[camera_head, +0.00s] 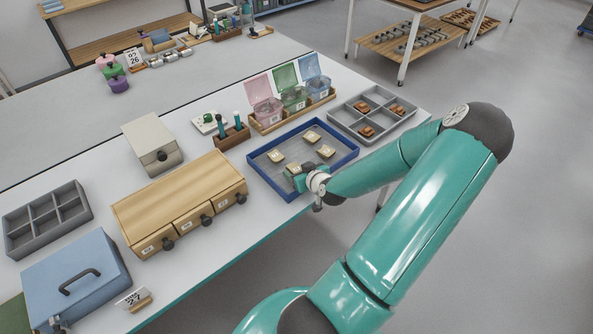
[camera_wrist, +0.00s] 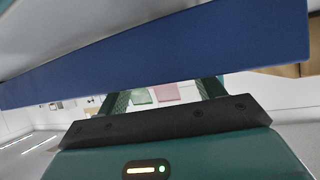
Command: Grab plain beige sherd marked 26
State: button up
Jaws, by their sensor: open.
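Several beige sherds lie in the blue tray (camera_head: 256,172): a left one (camera_head: 277,156), a back one (camera_head: 311,136), a right one (camera_head: 326,151) and one by my gripper (camera_head: 293,168). Their marks are too small to read, so I cannot tell which is 26. My gripper (camera_head: 295,177) is low at the tray's front side, close to the nearest sherd, which it partly hides. In the wrist view my gripper (camera_wrist: 163,93) has its two fingers apart, with no sherd visible between them. The blue tray wall (camera_wrist: 160,50) crosses that view close up.
A grey compartment tray (camera_head: 345,117) with brown pieces stands right of the blue tray. Lidded pink, green and blue boxes (camera_head: 294,98) stand behind it. A wooden drawer unit (camera_head: 180,200) is to the left. The table's front edge is close to my gripper.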

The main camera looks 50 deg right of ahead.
jog(key=shift+w+d+f, duration=0.2)
jog(key=shift+w+f, duration=0.05)
jog(key=shift+w, duration=0.15)
jog(key=shift+c, duration=0.2)
jog(key=c, duration=1.1)
jog(key=shift+r, duration=0.2)
